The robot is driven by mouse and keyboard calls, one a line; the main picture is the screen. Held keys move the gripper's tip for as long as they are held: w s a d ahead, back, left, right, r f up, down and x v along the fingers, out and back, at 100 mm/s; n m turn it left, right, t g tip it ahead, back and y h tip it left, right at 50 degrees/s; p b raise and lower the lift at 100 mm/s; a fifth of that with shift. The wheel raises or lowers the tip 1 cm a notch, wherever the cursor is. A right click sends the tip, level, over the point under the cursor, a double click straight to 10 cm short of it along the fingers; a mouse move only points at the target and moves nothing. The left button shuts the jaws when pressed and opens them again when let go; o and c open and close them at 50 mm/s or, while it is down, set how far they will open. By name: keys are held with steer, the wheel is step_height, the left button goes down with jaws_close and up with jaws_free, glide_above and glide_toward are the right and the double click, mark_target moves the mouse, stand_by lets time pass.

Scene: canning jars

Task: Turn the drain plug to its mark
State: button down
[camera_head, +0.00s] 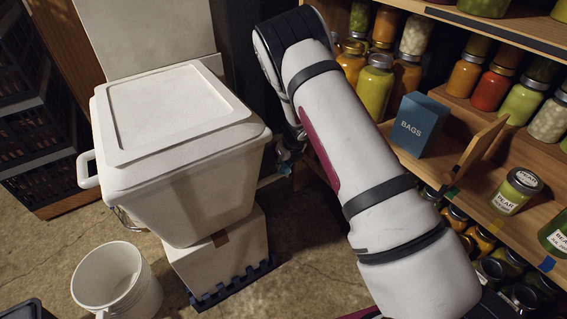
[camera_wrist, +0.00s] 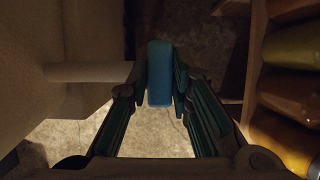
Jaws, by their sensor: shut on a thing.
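A blue block-like handle, which I take to be the drain plug (camera_wrist: 160,72), sits between the fingertips of my gripper (camera_wrist: 162,90) in the wrist view. My gripper is shut on it. A pale spout (camera_wrist: 85,72) runs from the left toward it. In the head view my gripper (camera_head: 288,157) is beside the right side of the white lidded cooler (camera_head: 190,170), largely behind my arm. The plug cannot be made out clearly there. I cannot make out the mark in either view, so the plug's angle to it cannot be told.
The cooler stands on a white box (camera_head: 232,258) over a dark blue pallet. A white bucket (camera_head: 115,283) is on the floor at the lower left. Wooden shelves with jars and a blue BAGS box (camera_head: 418,126) stand close on the right of my arm.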

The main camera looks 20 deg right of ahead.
steer(key=shift+n, duration=0.4)
steer(key=n+y, duration=0.1)
steer(key=n, duration=0.2)
steer(key=shift+d+g+b, duration=0.2)
steer(key=shift+g+b, duration=0.1)
steer(key=shift+g, duration=0.1)
steer(key=n, duration=0.2)
steer(key=n+g+y+b, duration=0.1)
steer(key=n, duration=0.2)
steer(key=shift+w+f+g+y, duration=0.1)
steer(key=shift+w+g+y, duration=0.05)
steer(key=shift+g+y, duration=0.15)
steer(key=n+b, duration=0.1)
steer(key=n, duration=0.1)
steer(key=n+g+b, duration=0.1)
steer(key=n, duration=0.2)
steer(key=shift+w+g, duration=0.1)
steer(key=shift+g, duration=0.2)
steer(key=shift+n+g+b, duration=0.8)
steer(key=shift+n+b, duration=0.05)
steer(key=shift+n, duration=1.15)
steer(key=c, duration=1.4)
jaws_free()
steer(key=shift+c, duration=0.2)
